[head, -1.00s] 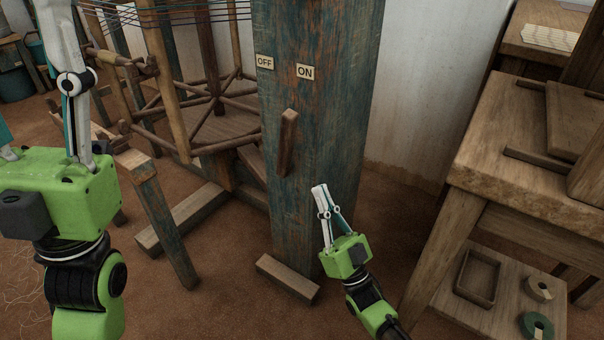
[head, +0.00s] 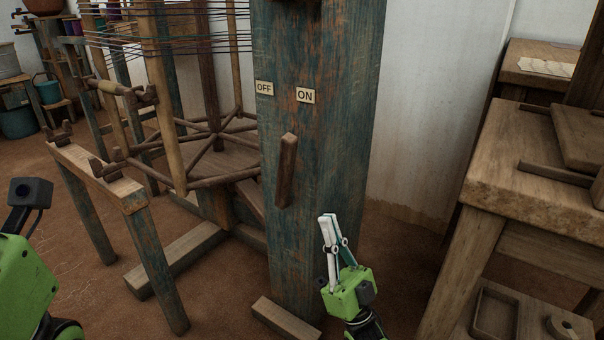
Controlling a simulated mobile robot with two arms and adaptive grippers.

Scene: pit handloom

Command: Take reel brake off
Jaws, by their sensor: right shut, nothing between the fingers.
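The reel brake lever (head: 286,170) is a short wooden bar on the front of a worn blue-green post (head: 325,170). It stands nearly upright, its top leaning slightly right, below the ON label (head: 305,96). The OFF label (head: 264,88) is to the left of it. My right gripper (head: 327,218) is shut and empty, pointing up, in front of the post. It is below and to the right of the lever, apart from it in the picture.
A wooden reel (head: 215,133) with spokes stands behind the post at left, with dark threads above. A trestle (head: 95,172) stands at the left. A wooden bench (head: 520,165) is close on the right. A foot beam (head: 286,320) juts from the post's base.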

